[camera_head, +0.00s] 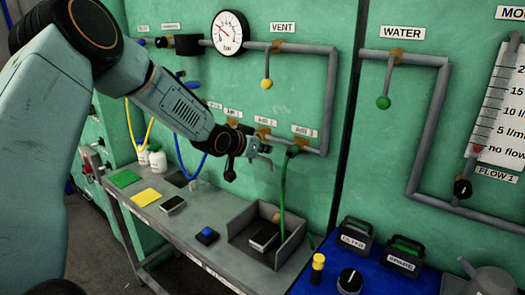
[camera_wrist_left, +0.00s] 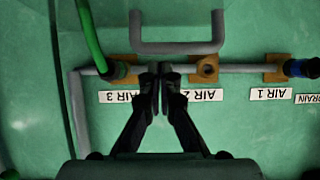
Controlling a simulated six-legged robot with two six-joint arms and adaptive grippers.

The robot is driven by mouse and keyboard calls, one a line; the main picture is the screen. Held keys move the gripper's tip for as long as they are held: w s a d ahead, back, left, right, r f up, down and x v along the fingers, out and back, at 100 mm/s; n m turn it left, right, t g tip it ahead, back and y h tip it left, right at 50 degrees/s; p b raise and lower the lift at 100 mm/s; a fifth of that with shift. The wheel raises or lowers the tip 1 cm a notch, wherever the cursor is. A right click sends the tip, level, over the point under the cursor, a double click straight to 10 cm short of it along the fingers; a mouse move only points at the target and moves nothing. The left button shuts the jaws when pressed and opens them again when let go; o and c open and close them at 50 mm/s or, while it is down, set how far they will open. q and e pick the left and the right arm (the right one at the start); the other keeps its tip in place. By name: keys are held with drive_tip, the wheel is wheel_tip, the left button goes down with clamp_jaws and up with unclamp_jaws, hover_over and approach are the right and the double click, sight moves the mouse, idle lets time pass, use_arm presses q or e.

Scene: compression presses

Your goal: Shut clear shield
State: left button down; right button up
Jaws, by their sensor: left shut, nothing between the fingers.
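The clear shield is hard to make out; its see-through panel does not stand out from the green wall. A grey U-shaped bar (camera_wrist_left: 180,48), which looks like its handle, is in the left wrist view, just beyond my fingertips. My left gripper (camera_wrist_left: 155,78) is shut and empty, with its tips close together in front of the AIR pipe, between the AIR 3 and AIR 2 labels. I cannot tell whether the tips touch the bar. In the head view the left gripper (camera_head: 254,148) is at the wall above the workbench. My right gripper is not in view.
A grey bench (camera_head: 185,228) holds a green pad (camera_head: 124,178), a yellow pad (camera_head: 146,197), a blue button (camera_head: 207,234) and an open tray (camera_head: 297,235). A green hose (camera_head: 283,200) hangs right of my gripper. A blue bench (camera_head: 330,276) with FILTER and SPARE boxes stands at right.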

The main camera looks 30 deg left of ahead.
use_arm(q)
drive_tip(key=shift+s+a+f, duration=0.1)
drive_tip(key=shift+s+f, duration=0.05)
drive_tip(key=shift+s, duration=0.5)
drive_tip(key=shift+w+f, duration=0.35)
drive_tip(key=shift+w, duration=0.05)
drive_tip(key=shift+s+t+b, duration=0.3)
drive_tip(key=shift+s+b, duration=0.25)
drive_tip(key=shift+s, duration=0.2)
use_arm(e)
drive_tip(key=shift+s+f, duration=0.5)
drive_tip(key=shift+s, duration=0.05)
use_arm(q)
drive_tip(key=shift+s+f, duration=0.1)
drive_tip(key=shift+f, duration=0.05)
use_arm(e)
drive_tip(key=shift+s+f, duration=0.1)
